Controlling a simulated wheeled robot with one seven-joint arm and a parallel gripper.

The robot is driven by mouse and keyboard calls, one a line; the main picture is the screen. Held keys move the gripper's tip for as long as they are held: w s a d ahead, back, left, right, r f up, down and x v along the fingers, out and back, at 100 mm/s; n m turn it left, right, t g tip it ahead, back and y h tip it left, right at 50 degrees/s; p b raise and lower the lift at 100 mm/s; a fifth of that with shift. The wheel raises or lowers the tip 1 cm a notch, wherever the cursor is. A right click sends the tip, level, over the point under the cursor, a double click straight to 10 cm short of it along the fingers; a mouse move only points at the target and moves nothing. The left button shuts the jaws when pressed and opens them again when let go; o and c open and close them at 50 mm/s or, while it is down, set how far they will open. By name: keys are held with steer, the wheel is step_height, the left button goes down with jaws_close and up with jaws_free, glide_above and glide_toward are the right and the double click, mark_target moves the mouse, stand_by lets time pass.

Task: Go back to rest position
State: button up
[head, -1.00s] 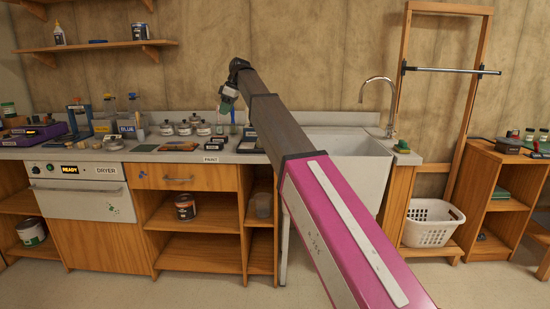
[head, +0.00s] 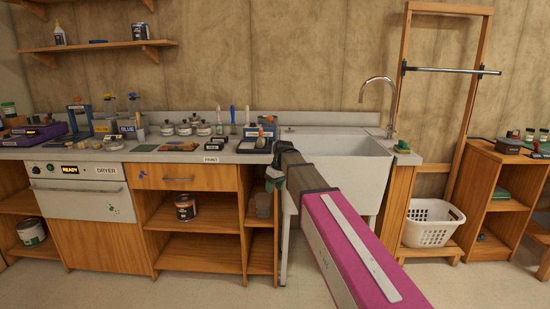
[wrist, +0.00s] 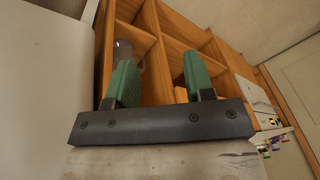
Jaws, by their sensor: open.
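In the head view my magenta and dark arm runs from the lower right up to the gripper.
The counter (head: 225,157) carries jars, brushes and small trays. A white sink (head: 345,165) stands behind my arm. A white basket (head: 432,223) sits at the right under a wooden frame. A metal can (head: 185,208) stands on an open shelf. The floor in front is clear.

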steer(key=s+d+f+m+h, duration=0.1)
steer(key=s+d+f+m, duration=0.3)
steer(key=s+d+f, duration=0.5)
steer(key=s+d+f+m+h, duration=0.1)
steer(key=s+d+f+m, duration=0.3)
steer(key=s+d+f, duration=0.6)
steer(key=s+f, duration=0.3)
steer(key=s, duration=0.3)
steer(key=shift+f+m+g+h, duration=0.2)
steer(key=shift+m+g+h, duration=0.1)
steer(key=shift+m, duration=0.1)
steer(key=shift+d, duration=0.1)
